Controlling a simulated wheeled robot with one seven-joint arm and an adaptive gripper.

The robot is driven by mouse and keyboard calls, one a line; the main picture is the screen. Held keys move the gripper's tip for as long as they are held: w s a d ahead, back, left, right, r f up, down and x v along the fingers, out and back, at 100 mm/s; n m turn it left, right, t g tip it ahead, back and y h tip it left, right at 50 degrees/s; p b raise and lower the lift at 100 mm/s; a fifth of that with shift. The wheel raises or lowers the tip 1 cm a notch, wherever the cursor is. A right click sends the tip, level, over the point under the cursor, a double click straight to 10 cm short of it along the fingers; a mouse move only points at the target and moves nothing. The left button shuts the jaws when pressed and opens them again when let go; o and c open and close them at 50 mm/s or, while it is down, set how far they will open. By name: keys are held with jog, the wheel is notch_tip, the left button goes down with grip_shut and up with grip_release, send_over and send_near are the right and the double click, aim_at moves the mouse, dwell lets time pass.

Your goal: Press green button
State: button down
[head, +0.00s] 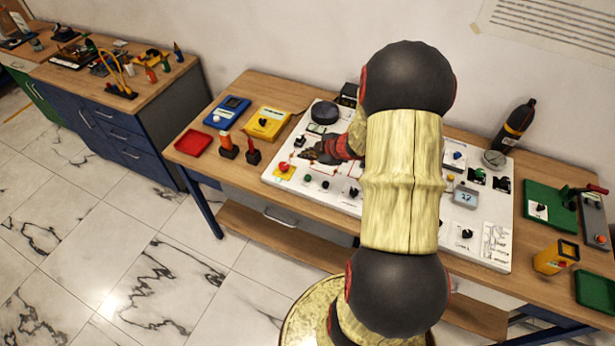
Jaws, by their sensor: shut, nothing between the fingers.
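A small green button (308,178) shows near the front left edge of the white rig panel (275,182), which lies on the wooden table. A red button on a yellow base (284,169) sits to its left. My gripper (307,154) is over the left part of the panel, behind the green button in the picture, with its fingers pointing left. It is shut with nothing held. I cannot tell its exact height above the panel. My arm crosses the middle of the panel and hides much of it.
Dark knobs (354,191) line the panel's front edge. Left of the panel are a yellow meter (266,123), a blue meter (227,111) and a red tray (193,142). A dark bottle (517,124) stands at the back right. A yellow device (556,257) is at right.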

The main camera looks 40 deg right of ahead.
jog(key=b, duration=0.7)
send_over(307, 178)
notch_tip(307, 178, down, 7)
jog(key=shift+f, duration=0.15)
jog(key=shift+f+b, duration=0.55)
jog(key=shift+f, duration=0.2)
jog(key=shift+f, duration=0.15)
dwell(0.5)
jog(key=shift+f, duration=0.25)
jog(key=shift+f+b, duration=0.3)
jog(key=shift+f, duration=0.25)
dwell(0.7)
jog(key=shift+r+p, duration=1)
jog(key=shift+p, duration=0.05)
